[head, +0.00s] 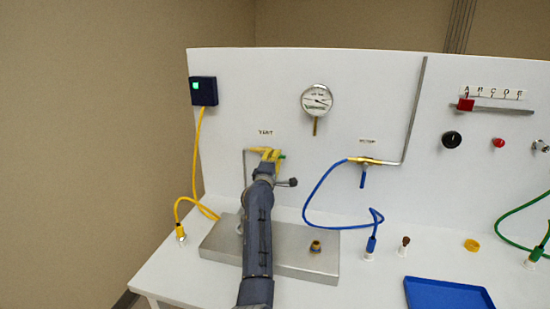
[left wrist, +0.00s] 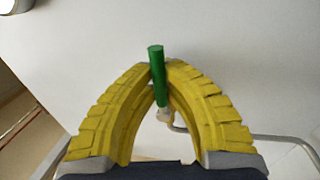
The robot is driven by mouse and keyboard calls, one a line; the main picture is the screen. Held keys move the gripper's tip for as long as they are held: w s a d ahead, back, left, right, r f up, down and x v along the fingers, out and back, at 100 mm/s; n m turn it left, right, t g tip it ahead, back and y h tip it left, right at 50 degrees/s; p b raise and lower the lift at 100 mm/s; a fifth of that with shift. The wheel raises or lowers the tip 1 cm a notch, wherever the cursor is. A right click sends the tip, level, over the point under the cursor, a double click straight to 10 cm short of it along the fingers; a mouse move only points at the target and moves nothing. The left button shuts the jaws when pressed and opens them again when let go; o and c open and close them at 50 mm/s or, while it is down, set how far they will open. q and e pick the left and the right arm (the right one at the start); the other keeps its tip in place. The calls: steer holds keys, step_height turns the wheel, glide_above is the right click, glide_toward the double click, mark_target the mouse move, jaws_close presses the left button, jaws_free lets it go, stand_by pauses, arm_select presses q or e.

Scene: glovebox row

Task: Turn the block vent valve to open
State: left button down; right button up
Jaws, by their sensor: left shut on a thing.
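The vent valve sits on the white panel under the "VENT" label (head: 265,133), at the left of the head view. Its green handle (left wrist: 156,65) stands between the yellow fingers of my left gripper (left wrist: 160,75) in the left wrist view. The fingers are shut on the handle, near their tips. In the head view my left gripper (head: 268,156) covers most of the valve, and only a bit of green handle (head: 282,157) shows at its right. A grey pipe (left wrist: 178,125) runs behind the fingers. My right gripper does not show.
A round gauge (head: 317,100) hangs to the right of the vent valve. A second valve with a blue handle (head: 363,180) and a blue hose (head: 308,205) is farther right. A metal plate (head: 220,240) lies below, with a small brass-coloured fitting (head: 315,247). A blue tray (head: 445,294) lies at front right.

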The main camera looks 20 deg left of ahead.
arm_select(q)
steer(key=c, duration=1.4)
jaws_free()
steer(key=shift+c, duration=0.2)
steer(key=shift+s, duration=0.1)
steer(key=v, duration=1.2)
steer(key=shift+a, duration=0.15)
